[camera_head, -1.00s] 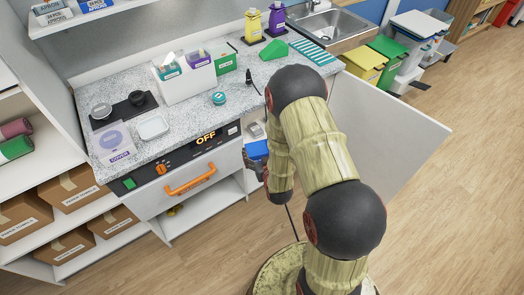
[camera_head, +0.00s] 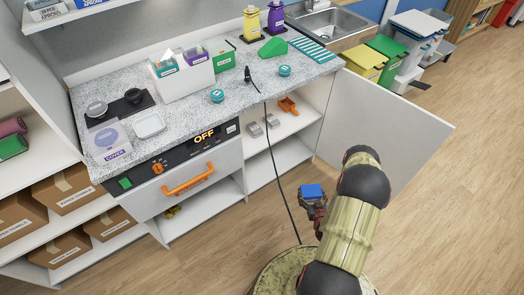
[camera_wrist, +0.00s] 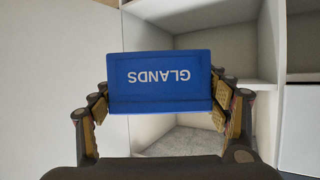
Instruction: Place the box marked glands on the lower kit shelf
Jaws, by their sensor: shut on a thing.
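The blue box marked GLANDS (camera_wrist: 160,78) fills the middle of the wrist view, its lettering upside down. My gripper (camera_wrist: 162,100) is shut on it, with fingers at its left and right sides. In the head view the blue box (camera_head: 312,190) is in my gripper (camera_head: 314,203), in the air in front of the open cabinet and clear of it. The cabinet's shelf board (camera_head: 268,149) carries small grey items and an orange one. A lower white shelf (camera_head: 205,212) lies under the drawer. No label shows which is the kit shelf.
The open cabinet door (camera_head: 385,130) stands out on the right. A drawer with an orange handle (camera_head: 188,179) is to the left. The floor (camera_head: 440,230) at right is clear.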

